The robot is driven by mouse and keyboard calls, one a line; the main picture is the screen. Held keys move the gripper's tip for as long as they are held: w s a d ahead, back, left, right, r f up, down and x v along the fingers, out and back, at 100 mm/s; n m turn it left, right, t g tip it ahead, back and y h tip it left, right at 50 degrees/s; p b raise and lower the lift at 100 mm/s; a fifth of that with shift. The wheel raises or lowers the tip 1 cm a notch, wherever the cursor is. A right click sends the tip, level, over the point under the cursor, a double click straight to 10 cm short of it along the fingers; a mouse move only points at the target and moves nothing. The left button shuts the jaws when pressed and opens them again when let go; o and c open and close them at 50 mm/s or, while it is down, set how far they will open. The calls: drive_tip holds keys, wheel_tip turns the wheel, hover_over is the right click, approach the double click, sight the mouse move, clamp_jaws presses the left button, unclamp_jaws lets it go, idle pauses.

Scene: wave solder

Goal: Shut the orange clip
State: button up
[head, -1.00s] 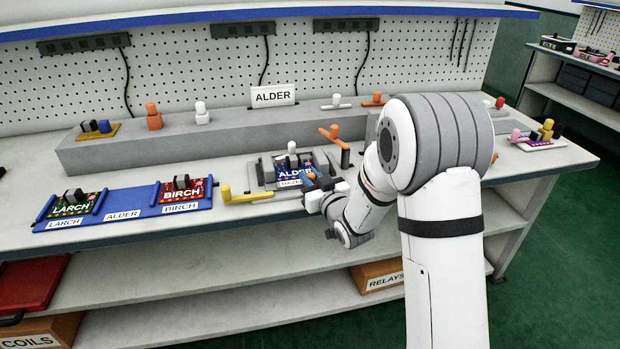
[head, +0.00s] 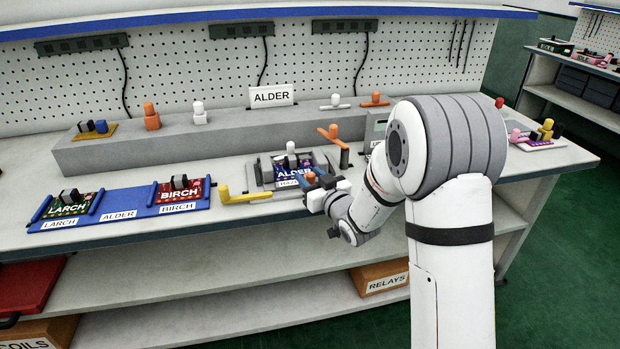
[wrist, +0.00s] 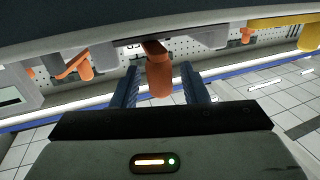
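The ALDER board (head: 287,169) sits in a grey fixture (head: 254,174) on the bench. An orange knob (head: 309,178) shows at its front right corner, beside my gripper (head: 316,182). In the wrist view the orange knob (wrist: 159,78) is between my two blue fingers (wrist: 160,92), with a narrow gap on each side; the fingers are apart. Another orange clip (head: 328,132) sticks out at an angle by a dark post behind the fixture; it also shows at the left of the wrist view (wrist: 74,67). The knob's lower end is hidden by my gripper in the head view.
A yellow clip (head: 247,196) lies out to the fixture's left. A blue rack (head: 127,200) with LARCH and BIRCH boards stands further left. A raised grey ledge (head: 190,143) behind carries several coloured pegs.

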drive_tip(key=v, duration=0.7)
drive_tip(key=shift+s+d, duration=0.2)
drive_tip(key=shift+s, duration=0.15)
drive_tip(key=s+d+r+m+g+h+p, duration=0.4)
drive_tip(key=s+d+r+h+p, duration=0.2)
drive_tip(key=d+r+h+p, duration=0.4)
drive_tip(key=s+d+r+m+g+p, duration=0.1)
drive_tip(key=s+d+r+g+p, duration=0.1)
drive_tip(key=s, duration=0.9)
drive_tip(key=s+d+r+m+g+p, duration=0.1)
drive_tip(key=s+d+r+g+p, duration=0.1)
drive_tip(key=s+g, duration=0.4)
drive_tip(key=s+r+p, duration=0.1)
drive_tip(key=s+r, duration=0.1)
drive_tip(key=s, duration=0.3)
drive_tip(key=shift+s+r+m, duration=0.3)
drive_tip(key=shift+s, duration=0.05)
